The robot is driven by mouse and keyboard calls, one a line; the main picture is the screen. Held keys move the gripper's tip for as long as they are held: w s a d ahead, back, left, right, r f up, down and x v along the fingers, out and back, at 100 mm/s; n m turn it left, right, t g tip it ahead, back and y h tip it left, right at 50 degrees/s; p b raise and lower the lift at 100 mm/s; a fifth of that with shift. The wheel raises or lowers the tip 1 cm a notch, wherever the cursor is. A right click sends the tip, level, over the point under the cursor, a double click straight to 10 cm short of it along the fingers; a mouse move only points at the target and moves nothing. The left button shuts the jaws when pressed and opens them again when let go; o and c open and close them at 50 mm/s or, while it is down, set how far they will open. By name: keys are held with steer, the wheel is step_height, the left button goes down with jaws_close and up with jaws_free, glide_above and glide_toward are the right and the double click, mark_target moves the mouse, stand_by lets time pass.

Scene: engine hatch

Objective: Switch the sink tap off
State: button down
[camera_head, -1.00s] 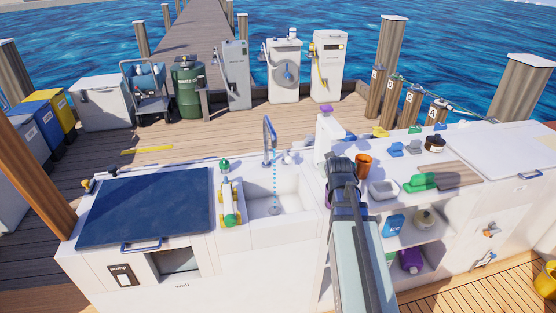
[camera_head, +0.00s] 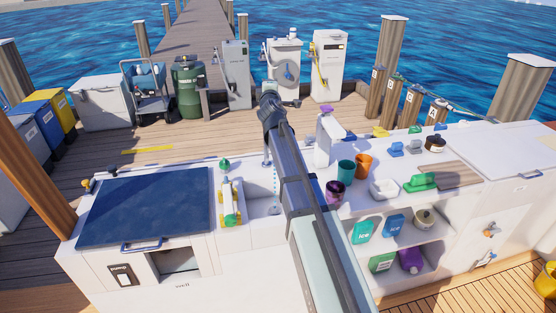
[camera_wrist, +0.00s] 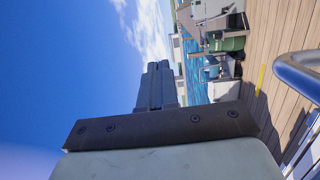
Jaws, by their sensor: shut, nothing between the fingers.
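The sink (camera_head: 262,209) is a white basin in the counter. The sink tap is mostly hidden behind my arm in the head view; part of its post (camera_head: 266,160) shows beside the arm. A thin pale blue stream of water (camera_head: 275,190) falls into the basin. In the wrist view a curved, shiny metal pipe, apparently the tap's spout (camera_wrist: 300,74), is close at the right edge. My gripper (camera_wrist: 158,68) is shut and empty, apart from the pipe in that view. In the head view its end (camera_head: 269,102) is raised above the tap area. The tap's handle is not discernible.
A yellow-and-white item (camera_head: 230,205) stands left of the basin. A white bottle with a purple top (camera_head: 324,140), a teal cup (camera_head: 346,170), an orange cup (camera_head: 364,165) and a dark purple cup (camera_head: 335,192) stand right of my arm. The blue hatch lid (camera_head: 145,207) is shut.

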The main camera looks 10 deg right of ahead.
steer(key=w+a+r+n, duration=0.2)
steer(key=w+a+r, duration=0.1)
steer(key=a, duration=0.1)
steer(key=w+a+f+n+g+h, duration=0.15)
steer(key=w+a+f+n, duration=0.45)
steer(key=w+a+f, duration=0.65)
steer(key=s+d+f+m+g+h, duration=0.2)
steer(key=s+d+f+g+h, duration=0.1)
steer(key=s+f+g, duration=0.5)
steer(key=s+d+f+m+g+h, duration=0.3)
steer(key=s+f+g, duration=0.4)
steer(key=s, duration=0.3)
steer(key=shift+d+f+g, duration=0.4)
steer(key=shift+d+g, duration=0.05)
steer(key=shift+d, duration=0.25)
steer(key=shift+s, duration=0.1)
steer(key=x, duration=1)
steer(key=shift+d+r, duration=0.15)
steer(key=shift+d, duration=0.9)
steer(key=shift+d+r, duration=0.15)
steer(key=shift+d, duration=0.8)
